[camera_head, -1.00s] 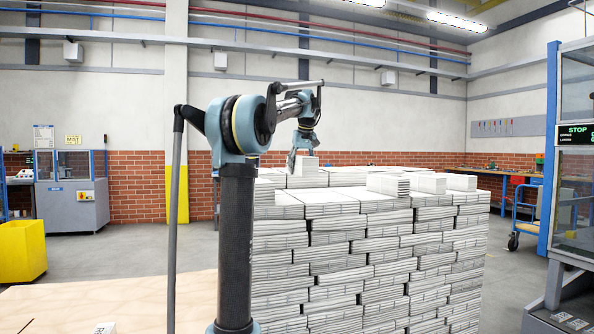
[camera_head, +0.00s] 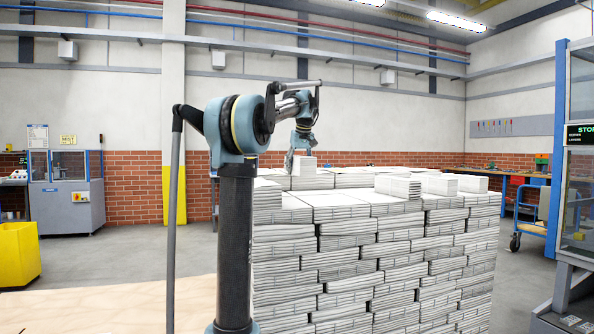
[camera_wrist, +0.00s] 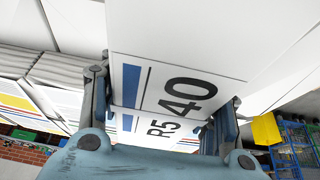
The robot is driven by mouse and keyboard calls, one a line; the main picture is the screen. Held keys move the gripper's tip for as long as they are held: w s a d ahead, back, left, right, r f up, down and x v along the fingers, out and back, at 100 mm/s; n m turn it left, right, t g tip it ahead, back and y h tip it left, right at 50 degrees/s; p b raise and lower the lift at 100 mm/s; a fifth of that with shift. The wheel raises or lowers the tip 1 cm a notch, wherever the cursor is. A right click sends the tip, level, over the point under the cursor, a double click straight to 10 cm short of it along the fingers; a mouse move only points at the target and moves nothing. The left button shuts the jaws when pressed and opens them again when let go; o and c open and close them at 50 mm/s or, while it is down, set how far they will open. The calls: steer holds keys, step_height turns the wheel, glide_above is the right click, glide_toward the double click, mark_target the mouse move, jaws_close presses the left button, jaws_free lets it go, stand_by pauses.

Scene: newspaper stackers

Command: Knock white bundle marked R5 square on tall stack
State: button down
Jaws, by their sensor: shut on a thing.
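The white bundle marked R5 (camera_wrist: 165,92) fills the middle of the wrist view. Its label shows a blue bar, "40" and "R5". My gripper (camera_wrist: 160,108) has one finger at each side of the bundle and is shut on it. In the head view, my gripper (camera_head: 291,161) is at the top of the tall stack (camera_head: 375,265), beside a small white block (camera_head: 304,167) that looks like the bundle. The stack is built of many white bundles in uneven layers. I cannot tell whether the held bundle touches the layer under it.
Other loose bundles (camera_head: 398,186) stand on the stack's top to the right. A yellow bin (camera_head: 19,253) and a grey machine (camera_head: 70,205) are at the left. A blue-framed machine (camera_head: 577,190) and a blue cart (camera_head: 530,222) are at the right. Floor is open at the left.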

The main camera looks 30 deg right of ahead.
steer(key=shift+f, duration=3.9)
steer(key=shift+w+d+r, duration=0.1)
steer(key=shift+w+d, duration=0.1)
steer(key=shift+w, duration=0.55)
steer(key=shift+w+d, duration=0.15)
steer(key=shift+w, duration=0.6)
steer(key=shift+s, duration=0.2)
steer(key=shift+s+a, duration=0.25)
steer(key=shift+s, duration=0.55)
steer(key=shift+s+a, duration=0.2)
steer(key=shift+s, duration=0.55)
steer(key=shift+r, duration=2.9)
